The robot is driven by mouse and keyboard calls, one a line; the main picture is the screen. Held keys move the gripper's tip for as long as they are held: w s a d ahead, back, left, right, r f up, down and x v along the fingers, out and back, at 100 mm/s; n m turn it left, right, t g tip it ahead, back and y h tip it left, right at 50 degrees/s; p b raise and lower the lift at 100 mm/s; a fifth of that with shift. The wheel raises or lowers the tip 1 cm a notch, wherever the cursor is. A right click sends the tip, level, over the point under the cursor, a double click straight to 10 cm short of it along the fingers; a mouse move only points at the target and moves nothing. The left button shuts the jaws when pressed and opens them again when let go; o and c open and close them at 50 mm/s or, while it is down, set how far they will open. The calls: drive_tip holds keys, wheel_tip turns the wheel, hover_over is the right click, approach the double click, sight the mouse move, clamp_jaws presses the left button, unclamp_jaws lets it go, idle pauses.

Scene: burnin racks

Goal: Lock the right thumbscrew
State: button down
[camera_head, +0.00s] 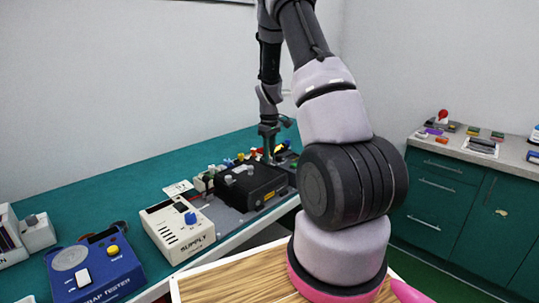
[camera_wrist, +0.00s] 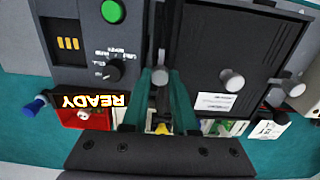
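The black module (camera_head: 250,187) lies on the bench fixture; its dark face (camera_wrist: 215,45) fills the right of the wrist view. A grey thumbscrew (camera_wrist: 160,76) sits beside the module's left edge in the wrist view, which looks upside down. My gripper (camera_wrist: 161,71) has its two teal fingers on either side of this thumbscrew. Whether they press on it I cannot tell. A grey knob (camera_wrist: 232,80) stands on the module's face, and another grey thumbscrew (camera_wrist: 275,96) is beyond its right edge. In the head view my gripper (camera_head: 268,155) is small and its fingertips are unclear.
A control panel with a green button (camera_wrist: 113,11), a black dial (camera_wrist: 113,70) and a lit READY sign (camera_wrist: 92,101) borders the thumbscrew. In the head view, a supply box (camera_head: 178,228) and a blue strap tester (camera_head: 95,268) stand to the left. A side counter (camera_head: 480,150) is at right.

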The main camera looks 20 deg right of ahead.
drive_tip(key=shift+m, duration=0.4)
drive_tip(key=m, duration=0.8)
drive_tip(key=shift+m, duration=0.3)
drive_tip(key=m, duration=0.8)
drive_tip(key=shift+m, duration=0.4)
drive_tip(key=c, duration=0.7)
unclamp_jaws()
